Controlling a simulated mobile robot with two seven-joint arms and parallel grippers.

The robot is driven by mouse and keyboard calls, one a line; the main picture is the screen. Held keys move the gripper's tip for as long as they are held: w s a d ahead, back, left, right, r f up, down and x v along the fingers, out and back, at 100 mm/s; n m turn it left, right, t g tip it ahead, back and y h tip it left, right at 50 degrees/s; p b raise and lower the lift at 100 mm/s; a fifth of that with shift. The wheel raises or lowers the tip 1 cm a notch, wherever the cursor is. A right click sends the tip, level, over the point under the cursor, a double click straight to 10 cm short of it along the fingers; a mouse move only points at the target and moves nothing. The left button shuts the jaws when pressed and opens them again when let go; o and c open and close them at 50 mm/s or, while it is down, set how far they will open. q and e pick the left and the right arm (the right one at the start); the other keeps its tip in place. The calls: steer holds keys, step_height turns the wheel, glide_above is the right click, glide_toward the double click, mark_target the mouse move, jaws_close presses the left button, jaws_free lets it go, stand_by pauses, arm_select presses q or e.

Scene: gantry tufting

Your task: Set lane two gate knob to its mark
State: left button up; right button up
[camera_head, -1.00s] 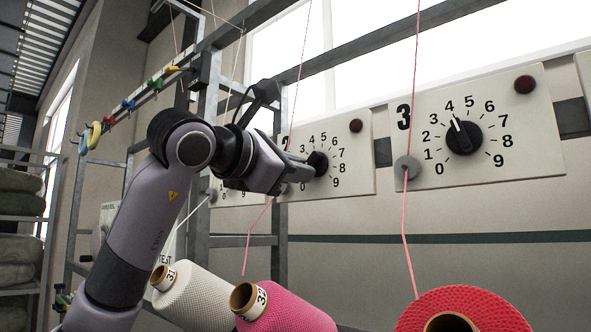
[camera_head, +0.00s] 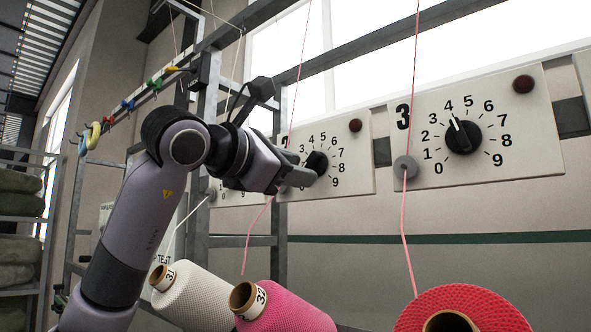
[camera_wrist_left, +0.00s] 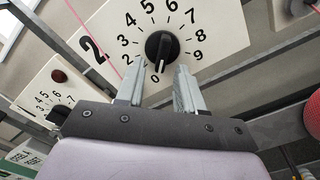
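The lane two gate knob (camera_head: 317,163) is a black dial knob on a white panel (camera_head: 357,180) numbered 0 to 9. In the left wrist view the knob (camera_wrist_left: 161,44) has a white pointer line turned down toward the 0 side. My left gripper (camera_head: 306,178) is at this panel, beside the knob's lower left. In the wrist view its two fingers (camera_wrist_left: 160,84) are apart, with their tips near the knob's lower edge and nothing held between them. Contact with the knob cannot be told. I see no separate mark on the dial. My right gripper is not in view.
Lane three's panel (camera_head: 530,150) with its own knob (camera_head: 463,136) is to the right. Pink yarn hangs in front of the panels. White (camera_head: 200,300), pink (camera_head: 290,312) and red (camera_head: 485,310) yarn cones stand below. Metal frame posts stand behind my left arm.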

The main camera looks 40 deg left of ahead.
arm_select(q)
steer(key=s+b, duration=0.1)
steer(key=s, duration=0.5)
steer(key=shift+s+a, duration=0.25)
steer(key=shift+s, duration=0.05)
